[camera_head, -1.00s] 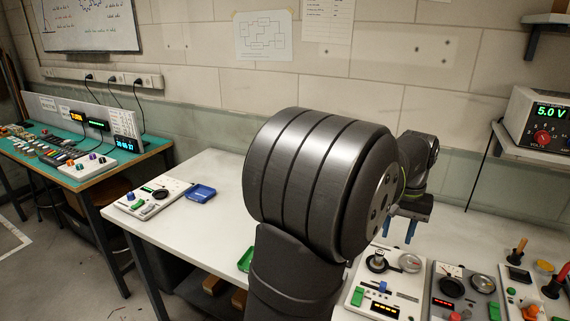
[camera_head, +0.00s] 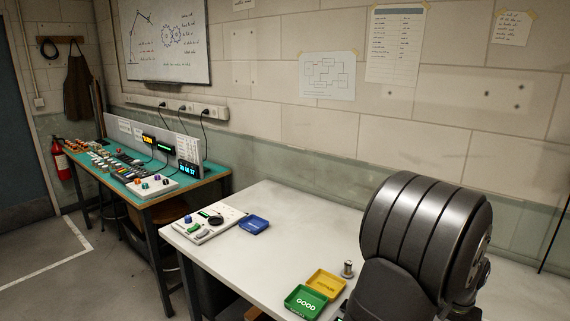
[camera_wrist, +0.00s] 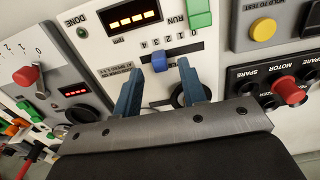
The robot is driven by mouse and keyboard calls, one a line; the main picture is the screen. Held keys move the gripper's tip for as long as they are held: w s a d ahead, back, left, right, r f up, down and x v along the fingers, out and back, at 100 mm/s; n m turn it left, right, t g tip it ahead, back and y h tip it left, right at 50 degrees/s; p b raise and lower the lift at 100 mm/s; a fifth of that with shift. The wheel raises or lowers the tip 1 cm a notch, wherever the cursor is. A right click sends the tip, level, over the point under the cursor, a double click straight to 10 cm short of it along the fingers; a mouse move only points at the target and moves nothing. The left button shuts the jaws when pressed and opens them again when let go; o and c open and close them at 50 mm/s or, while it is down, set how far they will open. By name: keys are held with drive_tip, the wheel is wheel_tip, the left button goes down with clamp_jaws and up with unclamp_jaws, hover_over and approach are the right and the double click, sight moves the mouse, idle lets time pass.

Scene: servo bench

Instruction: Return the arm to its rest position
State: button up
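My gripper (camera_wrist: 160,68) shows in the wrist view with its two blue fingers spread apart and nothing between them. It faces a white panel (camera_wrist: 206,52) with a red display, a green button and a slider with a blue knob (camera_wrist: 158,62). The knob appears between the fingertips, and I cannot tell how far beyond them it is. In the head view my dark arm fills the lower right, and the gripper is out of that picture.
A green tray marked GOOD (camera_head: 305,301), a yellow tray (camera_head: 326,284) and a small metal part (camera_head: 348,268) are left of my arm. A blue tray (camera_head: 254,225) and a white panel (camera_head: 204,224) lie farther left. Bare white bench (camera_head: 290,215) lies between. A grey panel (camera_wrist: 262,24) shows in the wrist view.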

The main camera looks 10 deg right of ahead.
wheel_tip(320, 180, down, 2)
drive_tip(key=shift+f, duration=0.1)
drive_tip(key=shift+w+a, duration=0.25)
drive_tip(key=shift+w, duration=0.05)
